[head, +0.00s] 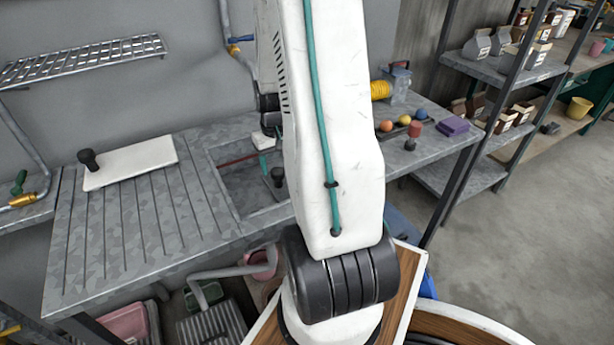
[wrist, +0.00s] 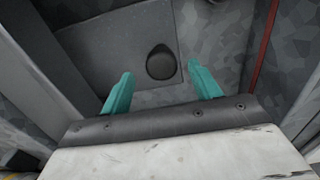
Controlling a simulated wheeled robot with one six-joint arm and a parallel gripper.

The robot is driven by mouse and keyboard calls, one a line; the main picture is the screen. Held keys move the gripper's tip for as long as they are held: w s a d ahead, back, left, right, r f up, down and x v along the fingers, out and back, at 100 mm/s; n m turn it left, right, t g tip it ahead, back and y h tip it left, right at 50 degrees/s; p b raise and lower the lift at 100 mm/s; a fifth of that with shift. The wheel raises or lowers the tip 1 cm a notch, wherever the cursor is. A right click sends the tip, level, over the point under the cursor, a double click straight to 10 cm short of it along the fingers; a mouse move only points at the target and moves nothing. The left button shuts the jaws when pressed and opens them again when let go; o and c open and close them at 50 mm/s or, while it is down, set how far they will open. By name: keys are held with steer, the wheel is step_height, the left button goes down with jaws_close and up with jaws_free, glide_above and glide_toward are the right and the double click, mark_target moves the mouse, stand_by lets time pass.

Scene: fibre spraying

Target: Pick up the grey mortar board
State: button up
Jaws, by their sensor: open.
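The grey mortar board (wrist: 110,45) lies flat in the sink basin, with a round black knob (wrist: 160,63) standing near one edge. In the head view the knob (head: 278,176) shows just left of my arm, and the board blends into the grey basin there. My gripper (wrist: 160,70) is open above the board. Its two teal fingers are on either side of the knob in the wrist view, with clear gaps and nothing held. I cannot tell how far the fingertips are above the knob. My arm hides the right part of the basin.
A white board (head: 130,162) with a black knob lies on the ribbed drainboard (head: 130,225) at left. A red rod (wrist: 265,45) runs along the basin. Coloured balls (head: 404,120), a purple block (head: 453,126) and a yellow coil (head: 380,90) sit on the counter at right.

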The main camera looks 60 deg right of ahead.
mark_target(276, 180)
step_height(276, 180, down, 6)
steer(key=shift+s+a+r, duration=0.15)
steer(key=c, duration=1.2)
